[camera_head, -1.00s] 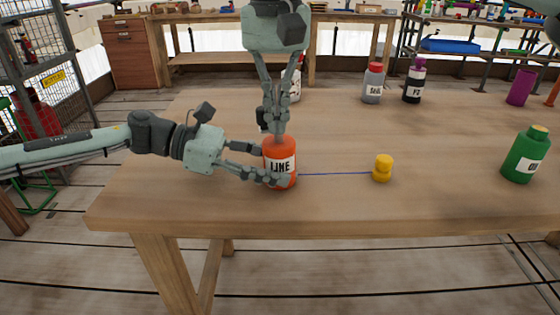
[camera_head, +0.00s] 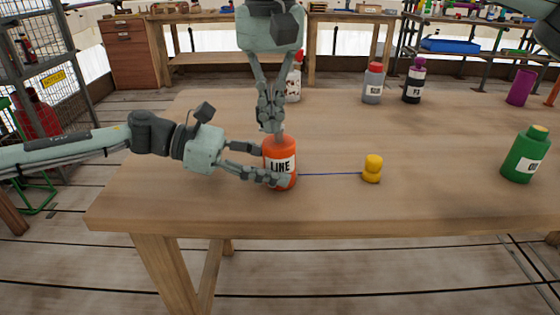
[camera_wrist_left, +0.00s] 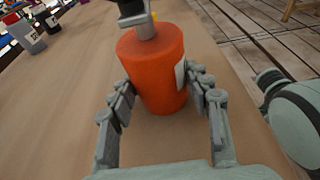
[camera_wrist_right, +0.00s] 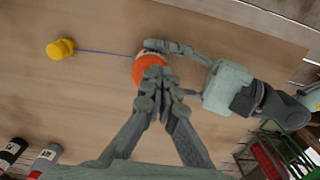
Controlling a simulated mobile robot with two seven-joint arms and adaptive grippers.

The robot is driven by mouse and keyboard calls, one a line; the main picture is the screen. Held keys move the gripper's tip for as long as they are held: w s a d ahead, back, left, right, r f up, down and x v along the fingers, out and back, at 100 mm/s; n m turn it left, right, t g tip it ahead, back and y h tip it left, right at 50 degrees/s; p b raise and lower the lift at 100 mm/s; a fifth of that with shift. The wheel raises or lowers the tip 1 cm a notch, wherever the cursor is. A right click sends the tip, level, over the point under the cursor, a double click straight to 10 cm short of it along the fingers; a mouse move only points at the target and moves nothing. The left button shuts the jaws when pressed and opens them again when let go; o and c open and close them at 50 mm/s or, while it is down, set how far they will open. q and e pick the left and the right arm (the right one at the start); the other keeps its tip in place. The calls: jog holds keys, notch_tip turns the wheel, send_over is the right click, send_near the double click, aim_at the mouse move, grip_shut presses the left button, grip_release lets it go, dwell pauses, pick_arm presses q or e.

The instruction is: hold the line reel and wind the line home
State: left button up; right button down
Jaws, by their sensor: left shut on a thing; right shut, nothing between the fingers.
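The orange line reel (camera_head: 279,155), labelled LINE, stands upright on the table and also shows in the left wrist view (camera_wrist_left: 160,75). My left gripper (camera_head: 268,166) is shut around its sides. A grey piece (camera_wrist_left: 145,27) rises from the reel's top; whether it is a crank or my right fingers is unclear. My right gripper (camera_head: 270,125) points down at the reel's top, fingers together and empty. In the right wrist view its fingertips (camera_wrist_right: 155,76) cover part of the reel. A blue line (camera_head: 330,174) runs from the reel to a small yellow waisted piece (camera_head: 372,169).
The wooden table (camera_head: 220,215) is clear around the line. A green bottle (camera_head: 526,155) stands at the right. Grey (camera_head: 373,83), dark purple (camera_head: 414,82) and white (camera_head: 294,82) bottles and a purple cup (camera_head: 519,87) stand farther back.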

aim_at(258, 107)
jog(key=shift+w+a, duration=0.4)
jog(key=shift+a, duration=0.05)
dwell(0.4)
jog(key=shift+w+a, duration=0.25)
jog(key=shift+w, duration=0.45)
dwell(0.9)
jog(key=shift+w+a, duration=0.1)
jog(key=shift+a, duration=0.1)
jog(key=shift+r, duration=3.5)
jog(key=shift+s+a+r+t, duration=0.1)
jog(key=shift+s+r+t, duration=0.2)
jog(key=shift+r+t, duration=0.3)
jog(key=shift+s+a+r+t, duration=0.1)
jog(key=shift+s+r+t, duration=0.25)
jog(key=shift+r, duration=0.3)
jog(key=shift+f, duration=3.2)
